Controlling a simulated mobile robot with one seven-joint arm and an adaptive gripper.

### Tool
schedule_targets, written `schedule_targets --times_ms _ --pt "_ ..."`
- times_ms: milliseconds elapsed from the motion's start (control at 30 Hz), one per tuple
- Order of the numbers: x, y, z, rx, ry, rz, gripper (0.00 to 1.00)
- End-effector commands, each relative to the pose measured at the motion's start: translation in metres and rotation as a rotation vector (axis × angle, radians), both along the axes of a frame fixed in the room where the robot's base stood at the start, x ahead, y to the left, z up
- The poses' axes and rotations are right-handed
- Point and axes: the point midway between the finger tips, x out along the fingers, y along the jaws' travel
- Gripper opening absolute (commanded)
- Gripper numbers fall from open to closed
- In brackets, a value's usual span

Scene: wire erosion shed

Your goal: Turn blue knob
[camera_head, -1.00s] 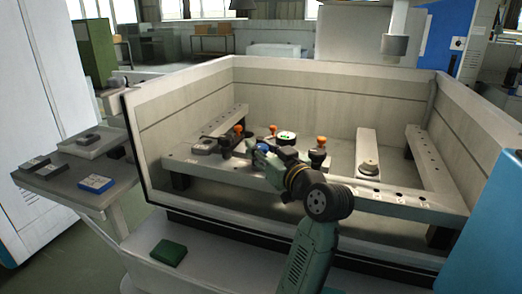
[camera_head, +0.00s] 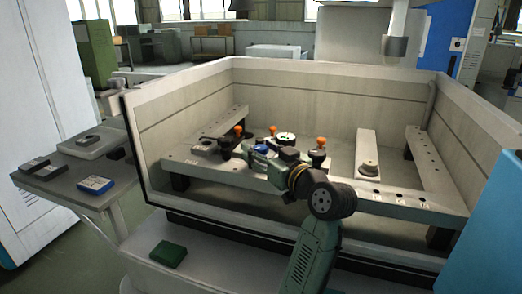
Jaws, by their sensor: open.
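The small blue knob (camera_head: 263,149) is inside the machine's tank, among the clamps near the left middle of the worktable frame. My gripper (camera_head: 250,154) reaches in from the front right, with its tip end right beside the knob. My wrist lies low to the right of the knob. The jaws are open, but the fingers are small and dark here, and I cannot tell whether they touch the knob or stand around it.
Orange-topped clamps (camera_head: 321,142) and a round white dial (camera_head: 286,138) stand close behind my gripper. The pale tank wall (camera_head: 450,95) encloses the area. A side shelf (camera_head: 60,178) holds small boxes. A green block (camera_head: 168,253) lies on the front ledge.

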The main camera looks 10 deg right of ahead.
Motion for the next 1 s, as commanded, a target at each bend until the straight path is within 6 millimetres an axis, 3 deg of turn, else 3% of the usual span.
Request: schedule_targets --times_ms 233,367,800,1000 --pt "-0.001 0.0 0.0 0.0 -0.001 0.0 0.51" --pt "-0.011 -0.005 0.001 0.001 -0.002 -0.003 0.51" --pt "-0.093 -0.033 0.0 -0.001 -0.001 -0.004 0.51" --pt "-0.111 -0.039 0.0 -0.001 0.0 -0.001 0.51"
